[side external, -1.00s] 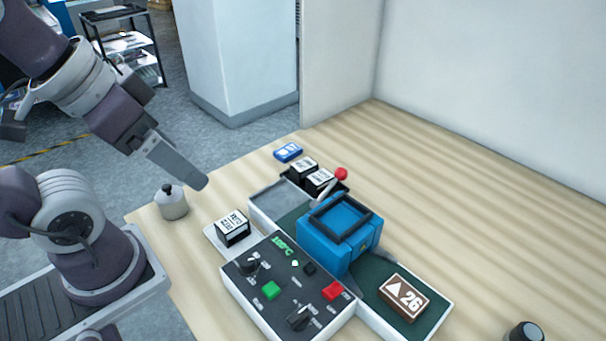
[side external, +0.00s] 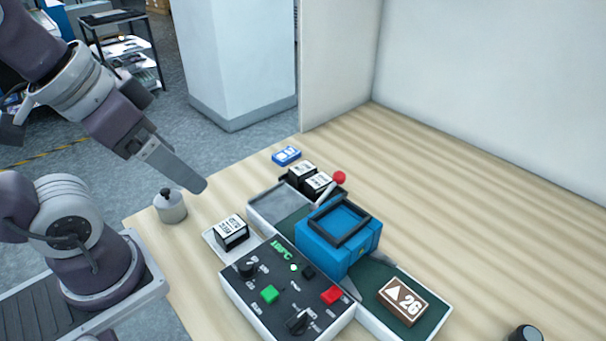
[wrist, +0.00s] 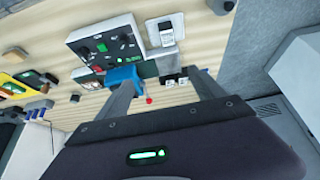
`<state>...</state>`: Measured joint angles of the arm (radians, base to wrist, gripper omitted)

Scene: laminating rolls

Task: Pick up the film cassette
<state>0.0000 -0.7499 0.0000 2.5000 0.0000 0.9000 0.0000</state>
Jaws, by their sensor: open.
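A black box-shaped cassette with a white printed label (side external: 231,231) sits on a small white tray (side external: 211,240) left of the laminator; it also shows in the wrist view (wrist: 166,29). Two similar black cassettes with white labels (side external: 302,171) (side external: 319,184) stand in a black holder behind the laminator. The labels are too small to read, so I cannot tell which is named the film cassette. My gripper (side external: 197,184) hangs above and left of the tray, apart from everything. In the wrist view its fingers (wrist: 165,80) are spread and empty.
A blue laminator (side external: 338,245) sits on a green-topped bed with a brown block marked 26 (side external: 403,300). A control box (side external: 287,290) stands in front. A red-knobbed lever (side external: 339,177), a grey weight (side external: 171,207) and a blue item (side external: 287,155) are nearby. The table's right is mostly clear.

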